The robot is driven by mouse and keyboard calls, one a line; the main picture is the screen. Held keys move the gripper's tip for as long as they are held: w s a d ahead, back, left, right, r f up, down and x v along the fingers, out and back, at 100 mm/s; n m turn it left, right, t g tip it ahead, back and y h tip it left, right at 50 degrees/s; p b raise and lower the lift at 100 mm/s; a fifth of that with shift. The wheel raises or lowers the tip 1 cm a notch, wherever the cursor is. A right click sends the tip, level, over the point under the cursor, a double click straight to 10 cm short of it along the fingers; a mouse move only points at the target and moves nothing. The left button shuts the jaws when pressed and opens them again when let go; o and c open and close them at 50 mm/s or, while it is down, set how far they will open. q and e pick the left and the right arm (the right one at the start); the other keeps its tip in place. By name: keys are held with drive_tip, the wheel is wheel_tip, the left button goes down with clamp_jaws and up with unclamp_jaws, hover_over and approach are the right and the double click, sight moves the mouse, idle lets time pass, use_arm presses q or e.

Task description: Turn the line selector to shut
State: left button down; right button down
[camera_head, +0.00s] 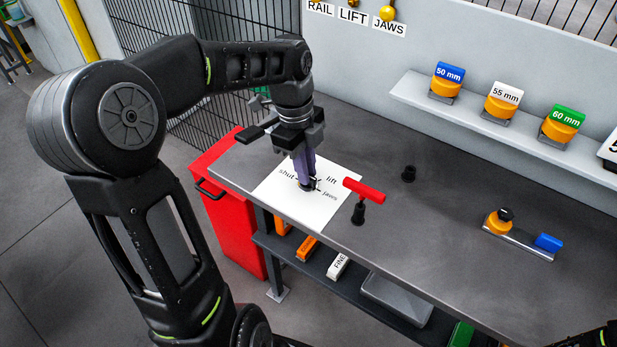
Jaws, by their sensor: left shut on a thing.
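The line selector (313,186) stands on a white sheet (280,198) on the bench, with the words "shut" on its left, "lift" at its upper right and "jaws" at its lower right. My left gripper (307,176) comes down from above and is shut on the selector. The fingers hide most of the selector, so I cannot tell which word its pointer faces. My right gripper is not in view.
A red-handled lever (364,190) stands close to the right of the sheet, with a small black peg (409,173) behind it. A shelf (470,116) with labelled blocks runs along the back.

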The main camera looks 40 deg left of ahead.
use_arm(q)
drive_tip(key=n, duration=0.3)
drive_tip(key=shift+t+b, duration=0.3)
drive_tip(key=shift+b, duration=0.1)
drive_tip(key=shift+s+n, duration=0.1)
drive_tip(key=shift+n, duration=0.7)
drive_tip(key=n+b, duration=0.1)
drive_tip(key=n, duration=0.1)
drive_tip(key=shift+n, duration=0.3)
drive_tip(key=shift+n+t+y, duration=0.3)
drive_tip(key=shift+n+t, duration=0.1)
drive_tip(key=shift+n, duration=0.6)
drive_tip(key=n+b, duration=0.1)
drive_tip(key=n, duration=0.1)
drive_tip(key=shift+s+d+n, duration=0.1)
drive_tip(key=shift+d+n, duration=0.05)
drive_tip(key=shift+n, duration=0.25)
drive_tip(key=shift+n+y, duration=0.3)
drive_tip(key=shift+n, duration=0.6)
